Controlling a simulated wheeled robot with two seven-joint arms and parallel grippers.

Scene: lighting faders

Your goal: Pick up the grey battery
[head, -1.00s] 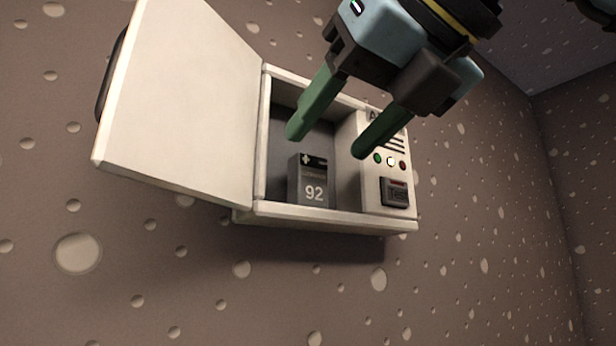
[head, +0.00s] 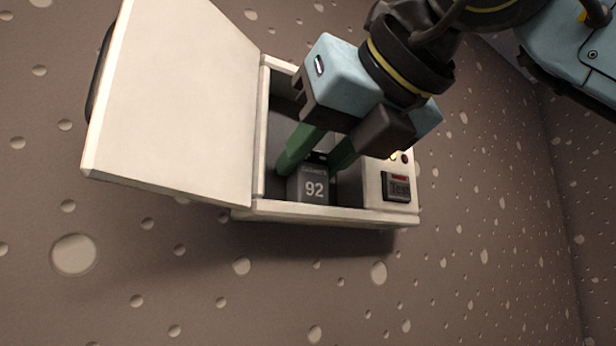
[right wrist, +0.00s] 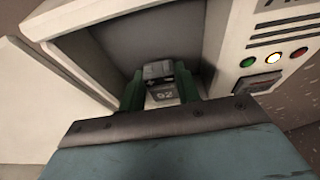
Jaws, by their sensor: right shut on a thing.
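The grey battery (head: 313,188), marked 92, stands in the open compartment of a white wall box (head: 330,216). My right gripper (head: 318,162) reaches into the compartment from above. Its green fingers are shut on the upper part of the battery, one on each side. The right wrist view also shows the battery (right wrist: 163,92) between the two green fingers (right wrist: 160,90). The battery's lower part is hidden there. The left gripper is not in view.
The box's white door (head: 175,100) stands swung open to the left. A panel with coloured lights (right wrist: 273,59) and a small dark labelled unit (head: 396,187) is right of the compartment. The spotted wall (head: 200,290) below the box is clear.

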